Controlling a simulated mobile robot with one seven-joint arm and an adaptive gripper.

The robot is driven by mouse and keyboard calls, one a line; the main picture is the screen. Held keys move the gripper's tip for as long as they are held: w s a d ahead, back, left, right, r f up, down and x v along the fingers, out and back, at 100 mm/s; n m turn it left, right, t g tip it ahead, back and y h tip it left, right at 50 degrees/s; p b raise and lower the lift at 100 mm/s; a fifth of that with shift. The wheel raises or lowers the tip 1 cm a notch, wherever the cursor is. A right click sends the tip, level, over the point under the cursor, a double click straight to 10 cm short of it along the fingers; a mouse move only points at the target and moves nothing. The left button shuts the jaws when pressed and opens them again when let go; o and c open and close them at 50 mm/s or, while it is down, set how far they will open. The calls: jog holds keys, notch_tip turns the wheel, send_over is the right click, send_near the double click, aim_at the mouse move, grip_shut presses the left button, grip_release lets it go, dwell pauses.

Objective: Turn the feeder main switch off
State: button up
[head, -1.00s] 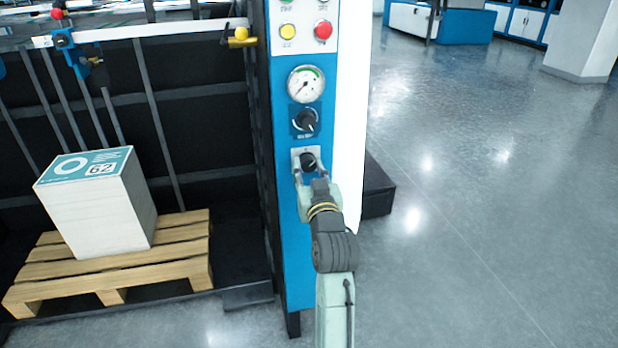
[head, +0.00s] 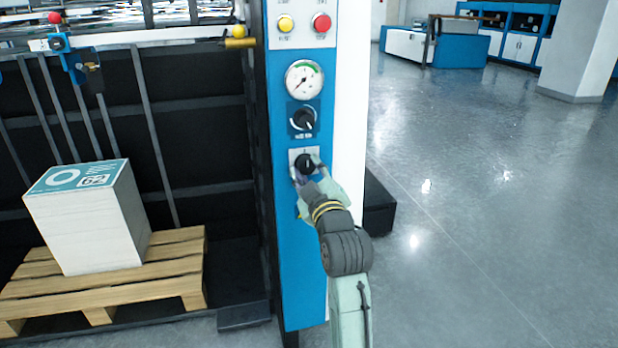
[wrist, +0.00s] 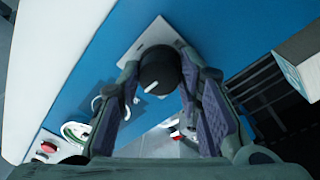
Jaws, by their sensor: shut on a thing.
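The feeder main switch (head: 304,163) is a black rotary knob on a pale square plate, low on the blue control column (head: 302,250). In the wrist view the knob (wrist: 159,72) sits between my fingers, with a white pointer line on its face. My gripper (head: 305,172) is shut on the knob, one finger on each side. It also shows in the wrist view (wrist: 160,88). The fingers hide part of the plate, so I cannot read its markings.
Above the switch are another black knob (head: 303,119), a round gauge (head: 304,80), a yellow button (head: 286,25) and a red button (head: 321,23). To the left, a paper stack (head: 95,225) stands on a wooden pallet (head: 160,255). The floor at right is open.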

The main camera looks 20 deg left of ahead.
jog(key=shift+n, duration=0.3)
jog(key=o, duration=1.1)
jog(key=shift+o, duration=0.2)
jog(key=v, duration=0.7)
jog(key=shift+s+d, duration=0.15)
jog(key=shift+s, duration=0.05)
